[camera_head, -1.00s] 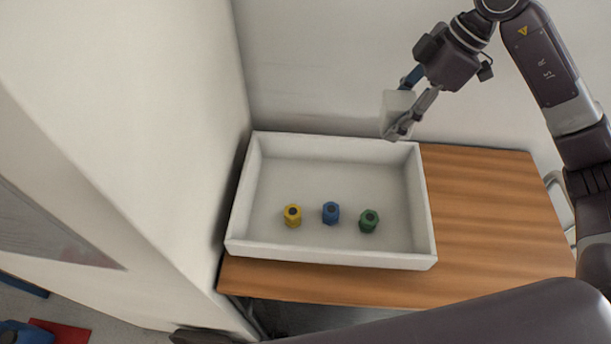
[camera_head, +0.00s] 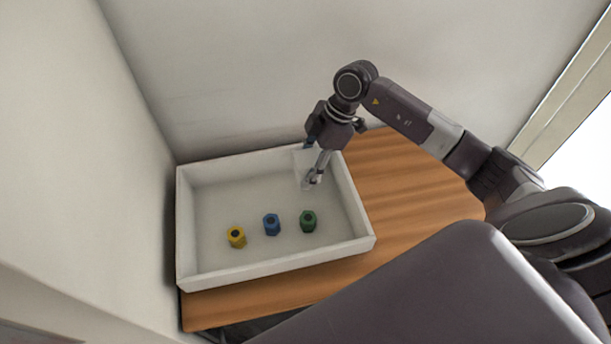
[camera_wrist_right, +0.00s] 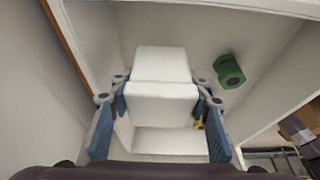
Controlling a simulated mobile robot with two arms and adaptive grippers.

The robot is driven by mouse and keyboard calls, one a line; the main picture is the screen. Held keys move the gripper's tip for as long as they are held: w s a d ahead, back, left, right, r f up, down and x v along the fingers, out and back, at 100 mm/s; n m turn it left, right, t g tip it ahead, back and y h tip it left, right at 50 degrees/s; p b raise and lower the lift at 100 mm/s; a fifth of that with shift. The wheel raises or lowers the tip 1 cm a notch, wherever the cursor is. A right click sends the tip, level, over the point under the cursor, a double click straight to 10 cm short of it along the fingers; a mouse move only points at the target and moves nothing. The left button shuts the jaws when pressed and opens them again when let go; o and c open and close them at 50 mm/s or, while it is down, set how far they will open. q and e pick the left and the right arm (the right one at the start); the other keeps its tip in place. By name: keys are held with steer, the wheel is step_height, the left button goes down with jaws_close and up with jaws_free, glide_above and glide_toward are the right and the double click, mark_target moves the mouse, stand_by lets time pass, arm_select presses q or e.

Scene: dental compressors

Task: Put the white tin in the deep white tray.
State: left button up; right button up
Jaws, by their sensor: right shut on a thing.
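The deep white tray (camera_head: 270,272) stands on the wooden table against the walls. My right gripper (camera_head: 312,178) is over the back right part of the tray, pointing down. It is shut on the white tin (camera_head: 300,166), a pale, blocky thing that is hard to make out against the tray. In the right wrist view the tin (camera_wrist_right: 161,65) sits between the blue finger pads of the gripper (camera_wrist_right: 160,95), with the tray floor beyond it. Whether the tin touches the floor, I cannot tell. My left gripper is not in view.
A yellow nut (camera_head: 236,237), a blue nut (camera_head: 272,224) and a green nut (camera_head: 308,221) stand in the tray's front half. The wooden table (camera_head: 410,180) is bare to the right. Walls rise close at the left and behind.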

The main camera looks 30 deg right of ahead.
step_height(320, 180, down, 3)
steer(key=shift+f+p, duration=0.15)
steer(key=shift+p, duration=0.25)
steer(key=shift+f, duration=0.45)
steer(key=o, duration=1.4)
steer(key=shift+f, duration=0.1)
steer(key=shift+b+v, duration=1.9)
steer(key=shift+v, duration=4.25)
